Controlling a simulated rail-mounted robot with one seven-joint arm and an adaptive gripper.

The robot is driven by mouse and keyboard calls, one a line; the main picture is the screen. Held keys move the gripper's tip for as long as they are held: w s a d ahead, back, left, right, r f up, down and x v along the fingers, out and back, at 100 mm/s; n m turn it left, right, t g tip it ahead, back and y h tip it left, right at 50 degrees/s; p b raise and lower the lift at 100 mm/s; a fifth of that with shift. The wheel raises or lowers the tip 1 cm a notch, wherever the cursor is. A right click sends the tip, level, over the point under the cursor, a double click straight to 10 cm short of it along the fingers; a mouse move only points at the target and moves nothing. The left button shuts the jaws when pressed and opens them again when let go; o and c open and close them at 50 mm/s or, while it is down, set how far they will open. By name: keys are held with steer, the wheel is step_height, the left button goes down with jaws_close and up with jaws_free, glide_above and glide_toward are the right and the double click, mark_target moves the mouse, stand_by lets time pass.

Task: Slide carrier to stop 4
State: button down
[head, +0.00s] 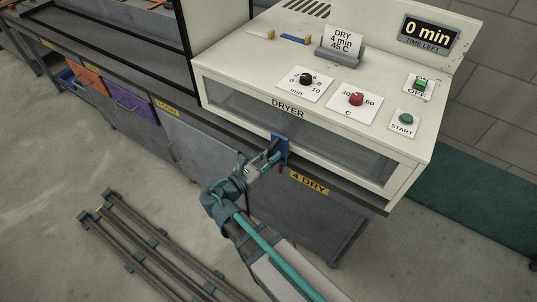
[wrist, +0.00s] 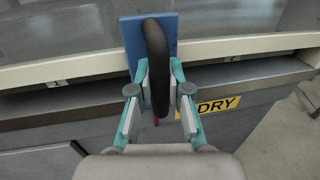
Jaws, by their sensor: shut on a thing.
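A blue plate (head: 283,150) stands upright at the dryer's front lower edge, left of the yellow "4 DRY" label (head: 309,183). In the wrist view the blue plate (wrist: 132,35) bears a black upright handle (wrist: 155,45). My gripper (head: 269,158) is shut on this handle, with one finger on each side; the gripper also shows in the wrist view (wrist: 156,82). What lies behind the plate is hidden, so I cannot tell how much of the carrier shows. The label's "DRY" (wrist: 218,105) is right of the fingers in the wrist view.
The white dryer (head: 310,110) has a dark window above the grey bench front (head: 205,145). Its display reads 0 min (head: 429,32). Floor rails (head: 150,250) run at lower left.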

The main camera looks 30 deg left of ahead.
steer(key=shift+d, duration=0.2)
steer(key=c, duration=1.1)
jaws_free()
steer(key=shift+d, duration=0.15)
steer(key=shift+s, duration=0.1)
steer(key=v, duration=1.2)
